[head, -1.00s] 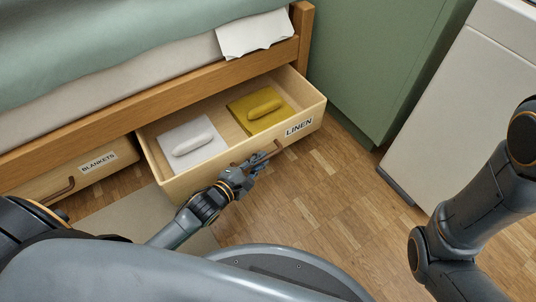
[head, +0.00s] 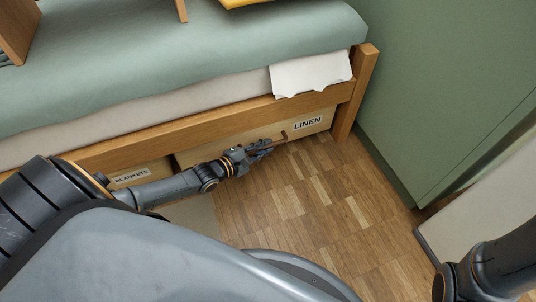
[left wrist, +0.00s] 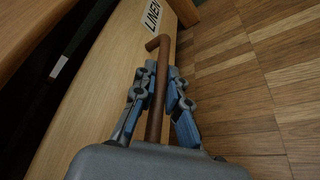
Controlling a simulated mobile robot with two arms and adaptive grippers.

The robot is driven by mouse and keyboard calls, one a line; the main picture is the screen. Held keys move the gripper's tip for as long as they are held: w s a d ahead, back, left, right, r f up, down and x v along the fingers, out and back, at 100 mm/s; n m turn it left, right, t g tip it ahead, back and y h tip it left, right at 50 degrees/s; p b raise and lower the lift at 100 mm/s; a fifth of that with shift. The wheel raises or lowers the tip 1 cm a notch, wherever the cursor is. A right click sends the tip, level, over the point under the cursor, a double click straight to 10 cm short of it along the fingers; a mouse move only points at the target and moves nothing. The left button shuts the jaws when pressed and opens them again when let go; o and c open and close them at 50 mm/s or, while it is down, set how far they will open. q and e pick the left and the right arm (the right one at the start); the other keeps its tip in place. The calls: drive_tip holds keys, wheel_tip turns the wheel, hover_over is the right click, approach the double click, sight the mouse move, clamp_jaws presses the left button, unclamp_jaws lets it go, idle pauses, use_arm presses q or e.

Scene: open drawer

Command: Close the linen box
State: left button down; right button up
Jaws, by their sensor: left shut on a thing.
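The linen box (head: 215,147) is a pale wooden drawer under the bed, with a LINEN label (head: 308,122). Its front now lies close under the bed rail and its inside is hidden in the head view. Its brown bar handle (left wrist: 158,105) runs between the fingers of my left gripper (left wrist: 160,82) in the left wrist view. In the head view my left gripper (head: 262,149) is at the box front, shut on the handle. A dark gap shows behind the box front's upper edge in the left wrist view. My right gripper is out of view.
The blankets box (head: 152,172) is left of the linen box under the bed rail (head: 210,121). A bed post (head: 356,92) and a green cabinet (head: 440,90) stand to the right. A pale unit (head: 490,215) is at far right. The parquet floor (head: 320,205) ahead is clear.

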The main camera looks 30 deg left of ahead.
use_arm(q)
drive_tip(key=shift+w+a, duration=0.3)
drive_tip(key=shift+a, duration=0.1)
drive_tip(key=shift+a+r, duration=0.1)
drive_tip(key=c, duration=1.4)
unclamp_jaws()
drive_tip(key=shift+w, duration=0.1)
drive_tip(key=shift+o, duration=0.2)
drive_tip(key=shift+s, duration=0.45)
drive_tip(key=v, duration=1.1)
